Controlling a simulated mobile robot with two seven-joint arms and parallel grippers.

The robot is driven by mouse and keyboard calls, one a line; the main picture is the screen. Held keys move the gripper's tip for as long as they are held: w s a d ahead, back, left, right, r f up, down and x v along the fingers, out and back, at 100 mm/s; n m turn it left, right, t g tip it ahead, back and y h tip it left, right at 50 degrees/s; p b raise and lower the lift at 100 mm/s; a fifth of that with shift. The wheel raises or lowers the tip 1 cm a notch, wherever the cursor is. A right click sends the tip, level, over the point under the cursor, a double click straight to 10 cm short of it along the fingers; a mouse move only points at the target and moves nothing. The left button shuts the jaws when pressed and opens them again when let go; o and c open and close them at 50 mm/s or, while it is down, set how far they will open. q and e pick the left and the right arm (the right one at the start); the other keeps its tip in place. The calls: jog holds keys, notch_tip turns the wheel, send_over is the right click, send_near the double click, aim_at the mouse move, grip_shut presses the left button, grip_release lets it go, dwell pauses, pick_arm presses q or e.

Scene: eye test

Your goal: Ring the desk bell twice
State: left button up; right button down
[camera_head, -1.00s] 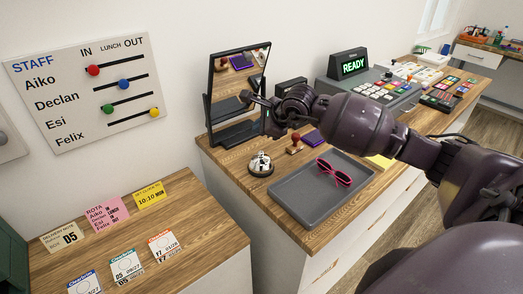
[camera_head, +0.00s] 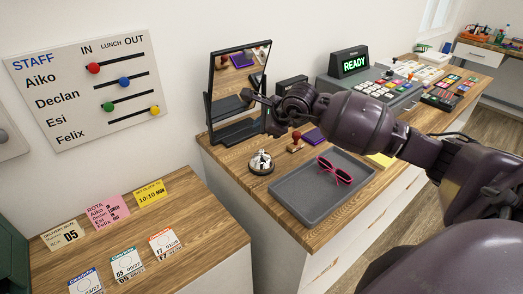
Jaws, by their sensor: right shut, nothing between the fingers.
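The desk bell (camera_head: 261,167) is a small silver dome on a dark base. It stands upright on the wooden counter, left of the grey tray. My right gripper (camera_head: 250,98) is dark, shut and empty. It is in the air in front of the mirror, above the bell in the picture and apart from it. My left gripper is out of view.
A mirror on a stand (camera_head: 212,90) is behind the gripper. A grey tray (camera_head: 300,205) with pink sunglasses (camera_head: 335,170) and a stamp (camera_head: 296,142) are right of the bell. A lit READY sign (camera_head: 354,64) stands farther back. Cards lie on the lower left desk (camera_head: 195,215).

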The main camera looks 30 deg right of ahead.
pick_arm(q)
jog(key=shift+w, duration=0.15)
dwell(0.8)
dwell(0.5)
pick_arm(e)
jog(key=shift+w+f+b, duration=0.15)
jog(key=shift+b, duration=0.15)
jog(key=w+d+r+b, duration=0.1)
jog(key=d+b, duration=0.1)
jog(key=b, duration=0.6)
send_over(261, 151)
notch_tip(261, 151, down, 4)
jog(key=shift+s+f, duration=0.1)
jog(key=shift+f+b, duration=0.3)
jog(key=shift+f, duration=0.25)
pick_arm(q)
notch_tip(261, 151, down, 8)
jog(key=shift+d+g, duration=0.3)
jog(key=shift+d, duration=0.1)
pick_arm(e)
jog(key=shift+f, duration=0.2)
